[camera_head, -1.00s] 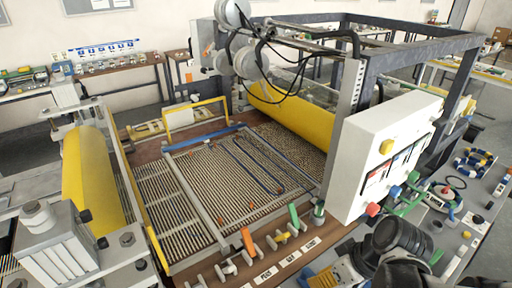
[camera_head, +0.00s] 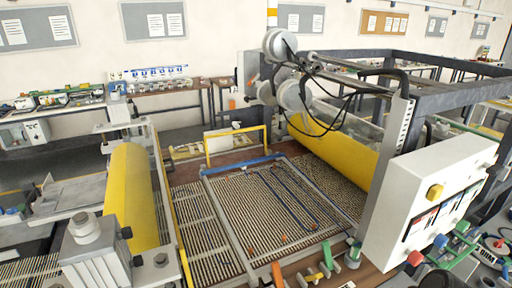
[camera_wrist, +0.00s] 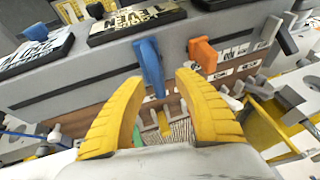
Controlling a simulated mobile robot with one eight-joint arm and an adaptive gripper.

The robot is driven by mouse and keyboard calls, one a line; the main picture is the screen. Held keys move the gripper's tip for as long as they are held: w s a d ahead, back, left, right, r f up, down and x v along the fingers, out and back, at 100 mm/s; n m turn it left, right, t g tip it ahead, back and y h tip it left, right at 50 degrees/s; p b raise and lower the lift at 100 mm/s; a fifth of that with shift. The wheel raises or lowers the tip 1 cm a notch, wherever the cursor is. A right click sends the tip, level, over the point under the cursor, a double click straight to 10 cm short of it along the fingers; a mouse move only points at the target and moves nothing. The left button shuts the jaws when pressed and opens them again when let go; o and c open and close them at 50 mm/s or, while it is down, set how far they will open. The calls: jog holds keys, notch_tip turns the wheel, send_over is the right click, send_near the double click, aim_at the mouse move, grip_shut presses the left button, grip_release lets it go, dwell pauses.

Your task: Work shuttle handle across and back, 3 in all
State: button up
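In the wrist view my gripper (camera_wrist: 158,84) is open, with its two curved yellow fingers apart. A blue lever (camera_wrist: 150,62) stands ahead between the fingertips; I cannot tell whether it touches them. An orange lever (camera_wrist: 203,55) is just right of it, outside the fingers. No label that I can read marks either lever as the shuttle handle. In the head view an orange handle (camera_head: 277,275) and a green handle (camera_head: 325,252) stand at the machine's front edge. My gripper is not visible there.
The slatted mesh bed (camera_head: 280,215) lies between a yellow roller (camera_head: 130,190) at left and another yellow roller (camera_head: 340,150) at back right. A white control box (camera_head: 435,200) with coloured knobs stands at right. In the wrist view, black label plates (camera_wrist: 135,22) sit above the levers.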

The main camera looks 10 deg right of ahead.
jog(key=v, duration=1.1)
jog(key=shift+r, duration=0.2)
